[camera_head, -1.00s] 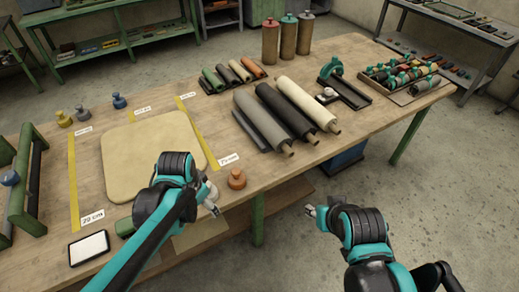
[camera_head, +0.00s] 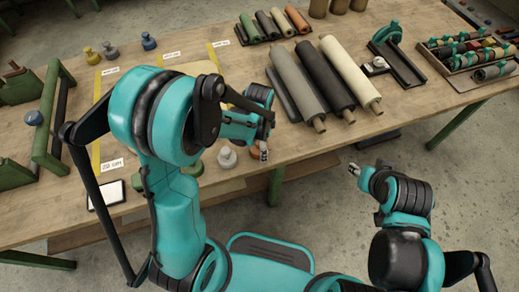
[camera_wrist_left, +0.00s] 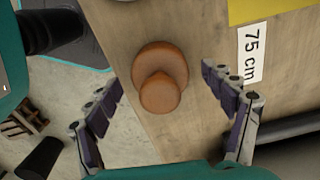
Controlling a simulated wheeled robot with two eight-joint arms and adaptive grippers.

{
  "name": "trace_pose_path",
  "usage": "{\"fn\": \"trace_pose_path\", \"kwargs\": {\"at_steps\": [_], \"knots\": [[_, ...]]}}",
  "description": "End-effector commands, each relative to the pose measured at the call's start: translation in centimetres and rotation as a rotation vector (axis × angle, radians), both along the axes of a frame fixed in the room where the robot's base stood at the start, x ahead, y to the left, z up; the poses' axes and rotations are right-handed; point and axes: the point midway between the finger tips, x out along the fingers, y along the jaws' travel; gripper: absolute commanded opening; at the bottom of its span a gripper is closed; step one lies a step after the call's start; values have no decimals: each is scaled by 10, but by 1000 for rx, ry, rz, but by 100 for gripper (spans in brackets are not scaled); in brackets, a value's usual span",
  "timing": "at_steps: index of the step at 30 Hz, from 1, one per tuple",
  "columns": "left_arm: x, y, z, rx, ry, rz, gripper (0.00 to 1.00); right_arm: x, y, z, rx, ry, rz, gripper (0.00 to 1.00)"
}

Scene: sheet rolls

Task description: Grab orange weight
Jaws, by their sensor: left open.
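The orange weight (camera_wrist_left: 160,78) is a round knobbed piece on the wooden table, seen from above in the left wrist view. My left gripper (camera_wrist_left: 163,82) is open above it. One finger is on each side of the weight, with a visible gap on both sides. In the head view my left gripper (camera_head: 264,146) is over the table's front edge, and my arm and gripper largely hide the weight there. My right gripper (camera_head: 355,170) is off the table's front edge, away from the weight; its jaw opening is too small to judge.
A pale weight (camera_head: 227,158) stands left of my left gripper. Large rolls, including a cream roll (camera_head: 350,75), lie to the right. A yellow strip with a 75 cm label (camera_wrist_left: 251,55) is beside the weight. A white-screened tablet (camera_head: 106,195) lies at the front left.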

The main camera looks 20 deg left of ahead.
Motion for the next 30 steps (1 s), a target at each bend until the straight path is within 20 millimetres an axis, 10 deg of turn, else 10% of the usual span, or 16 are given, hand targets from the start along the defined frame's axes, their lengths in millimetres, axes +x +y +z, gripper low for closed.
{"fn": "trace_pose_path", "kwargs": {"at_steps": [9,19,30], "knots": [[0,0,-13,0,0,1,82,0,0,-5,0,0,0,40],[0,0,-13,0,0,2,0,0,0,-6,0,0,0,40],[0,0,-8,0,0,2,0,0,0,-3,0,0,0,40]]}}
